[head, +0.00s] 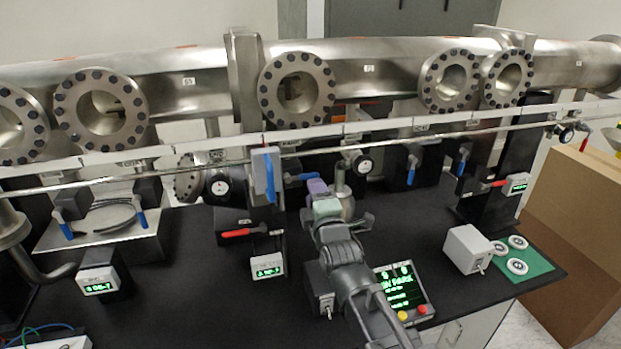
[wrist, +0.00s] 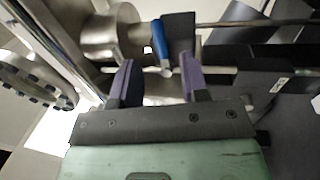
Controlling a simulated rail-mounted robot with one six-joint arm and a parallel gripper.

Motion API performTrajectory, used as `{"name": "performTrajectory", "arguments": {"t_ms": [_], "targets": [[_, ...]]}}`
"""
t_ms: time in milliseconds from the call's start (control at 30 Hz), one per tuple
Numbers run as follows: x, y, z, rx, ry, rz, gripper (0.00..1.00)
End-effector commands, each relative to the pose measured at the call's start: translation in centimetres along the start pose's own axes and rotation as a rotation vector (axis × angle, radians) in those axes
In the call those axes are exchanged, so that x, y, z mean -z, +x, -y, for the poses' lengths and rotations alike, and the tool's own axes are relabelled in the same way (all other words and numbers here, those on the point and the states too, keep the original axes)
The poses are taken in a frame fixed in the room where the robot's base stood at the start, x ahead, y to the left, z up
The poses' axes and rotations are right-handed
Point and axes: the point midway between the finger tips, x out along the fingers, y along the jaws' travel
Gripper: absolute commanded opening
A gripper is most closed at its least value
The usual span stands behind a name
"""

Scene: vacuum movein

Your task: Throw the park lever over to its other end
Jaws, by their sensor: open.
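My gripper (head: 316,190) has purple fingers and is raised over the bench, in front of the pipe. In the wrist view its fingers (wrist: 157,70) are apart. A blue lever (wrist: 162,57) shows in the gap between the fingertips, beside a dark block; I cannot tell whether it is within the jaws or just beyond them. In the head view a blue lever (head: 302,177) shows just left of the fingers, partly hidden. No label that I can read marks a park lever. A display (head: 402,288) with green text, partly covered by my arm, shows the word PARK.
Another blue lever (head: 270,178) stands close on the left, and a red-handled lever (head: 243,232) lies lower. A thin rail (head: 220,173) crosses in front of the flanged pipe (head: 200,80). A white box (head: 467,250) and a green mat (head: 538,262) with discs occupy the right.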

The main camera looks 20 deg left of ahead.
Motion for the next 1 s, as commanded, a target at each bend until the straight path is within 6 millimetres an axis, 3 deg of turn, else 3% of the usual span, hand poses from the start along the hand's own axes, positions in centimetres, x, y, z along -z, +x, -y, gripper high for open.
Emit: {"name": "performTrajectory", "arguments": {"t_ms": [33,200,467,733,1000], "targets": [[0.0,1.7,-0.2,0.000,0.000,0.000,0.41],[0.0,4.2,-0.1,0.001,0.000,0.000,0.41],[0.0,4.4,0.0,0.001,0.001,0.000,0.41],[0.0,4.4,0.0,0.001,0.001,0.000,0.00],[-0.1,4.3,0.0,0.001,0.002,0.001,0.00]]}}
